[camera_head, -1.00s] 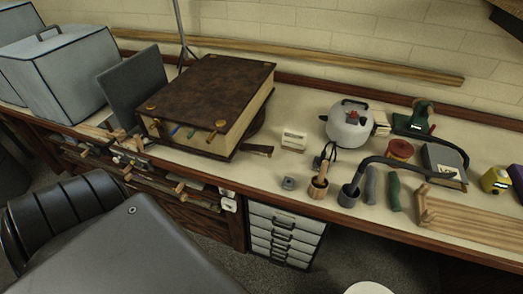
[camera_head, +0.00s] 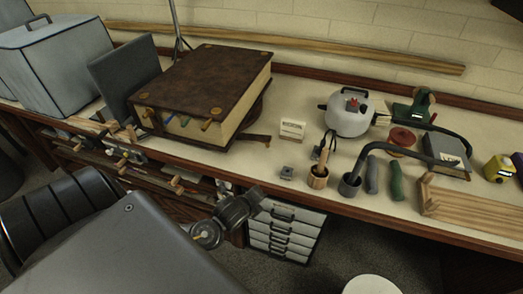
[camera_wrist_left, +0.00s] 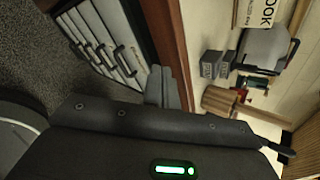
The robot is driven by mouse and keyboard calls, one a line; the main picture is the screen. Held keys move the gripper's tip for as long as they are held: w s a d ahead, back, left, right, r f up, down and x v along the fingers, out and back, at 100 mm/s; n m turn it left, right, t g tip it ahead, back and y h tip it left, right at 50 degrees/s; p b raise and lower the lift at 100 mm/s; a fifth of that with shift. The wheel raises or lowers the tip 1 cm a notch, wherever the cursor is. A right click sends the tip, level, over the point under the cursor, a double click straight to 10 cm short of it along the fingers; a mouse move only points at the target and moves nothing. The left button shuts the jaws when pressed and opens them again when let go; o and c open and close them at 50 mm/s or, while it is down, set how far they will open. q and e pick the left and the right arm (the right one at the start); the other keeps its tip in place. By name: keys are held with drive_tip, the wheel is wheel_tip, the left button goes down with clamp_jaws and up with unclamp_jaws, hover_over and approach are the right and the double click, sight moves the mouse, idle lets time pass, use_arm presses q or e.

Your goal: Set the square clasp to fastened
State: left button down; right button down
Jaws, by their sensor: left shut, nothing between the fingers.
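A small grey squarish piece (camera_head: 287,173) lies near the table's front edge, left of the wooden cup. It may be the square clasp; its state is too small to read in the head view. In the left wrist view, two small grey blocks (camera_wrist_left: 211,64) stand side by side near a wooden cup, and I cannot tell whether they are the same piece. My left gripper (camera_head: 258,193) is in front of the table edge, over the drawers, apart from the piece. Its fingers (camera_wrist_left: 162,87) are shut and empty. My right gripper is not in view.
A white card (camera_head: 292,130) stands behind the grey piece. The wooden cup (camera_head: 318,177) and dark cup (camera_head: 350,184) stand to its right, with a kettle (camera_head: 348,114) behind. A big brown book (camera_head: 205,82) is on the left. Bare tabletop lies around the grey piece.

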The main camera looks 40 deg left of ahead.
use_arm(q)
drive_tip(key=w+a+r+m+t, duration=0.1)
drive_tip(key=w+a+r+m, duration=0.1)
drive_tip(key=m, duration=0.1)
drive_tip(key=w+a+r+m+t+y, duration=0.1)
drive_tip(key=w+a+r+m, duration=0.1)
drive_tip(key=a+m, duration=0.1)
drive_tip(key=w+a+r+m+t+y, duration=0.1)
drive_tip(key=w+a+r+m, duration=0.1)
drive_tip(key=a+m, duration=0.1)
drive_tip(key=shift+w+r, duration=0.25)
drive_tip(key=shift+w, duration=0.05)
drive_tip(key=shift+w+a+r+m+t, duration=0.1)
drive_tip(key=shift+a+r+m+t, duration=0.15)
drive_tip(key=shift+m+t, duration=0.2)
drive_tip(key=x, duration=1)
